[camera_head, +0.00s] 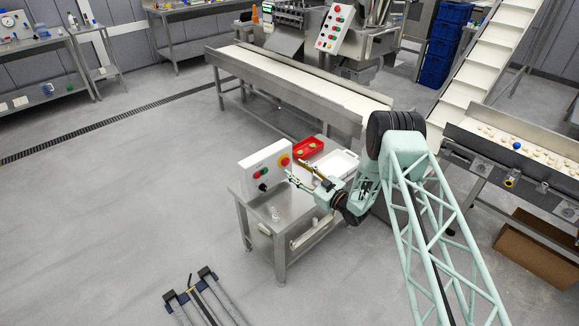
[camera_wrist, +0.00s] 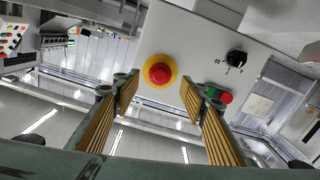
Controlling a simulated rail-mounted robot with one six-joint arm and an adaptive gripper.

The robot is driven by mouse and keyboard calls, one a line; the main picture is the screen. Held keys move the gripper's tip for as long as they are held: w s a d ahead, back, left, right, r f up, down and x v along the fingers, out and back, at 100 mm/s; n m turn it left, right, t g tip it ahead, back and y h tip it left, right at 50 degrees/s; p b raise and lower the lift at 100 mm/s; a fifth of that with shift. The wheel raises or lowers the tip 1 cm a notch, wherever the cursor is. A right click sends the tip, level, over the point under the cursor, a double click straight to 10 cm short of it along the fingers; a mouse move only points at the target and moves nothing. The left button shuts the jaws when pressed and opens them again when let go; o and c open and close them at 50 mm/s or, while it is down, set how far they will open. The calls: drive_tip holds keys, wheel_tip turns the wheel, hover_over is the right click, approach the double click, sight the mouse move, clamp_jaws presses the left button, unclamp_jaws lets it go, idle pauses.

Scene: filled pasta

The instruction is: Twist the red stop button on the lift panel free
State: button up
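The red stop button (camera_wrist: 160,73) sits on a yellow disc on the white lift panel (camera_wrist: 212,50). In the head view the button (camera_head: 284,161) is at the upper right of the panel (camera_head: 262,160), which stands on a small steel table (camera_head: 262,211). My gripper (camera_wrist: 160,95) is open, its two ribbed gold fingers on either side of the button in the wrist view, with a gap to each side. It holds nothing. In the head view my gripper (camera_head: 300,174) is just in front of the panel, at the button's right. I cannot tell how far the fingertips are from the button.
A black rotary switch (camera_wrist: 237,58) and green and red push buttons (camera_wrist: 218,95) are on the same panel. A red tray (camera_head: 308,148) and a white tray (camera_head: 338,163) are behind and right of it.

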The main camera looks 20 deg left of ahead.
sight(288, 163)
drive_tip(key=shift+x, duration=2.35)
drive_tip(key=shift+c, duration=0.7)
drive_tip(key=c, duration=0.7)
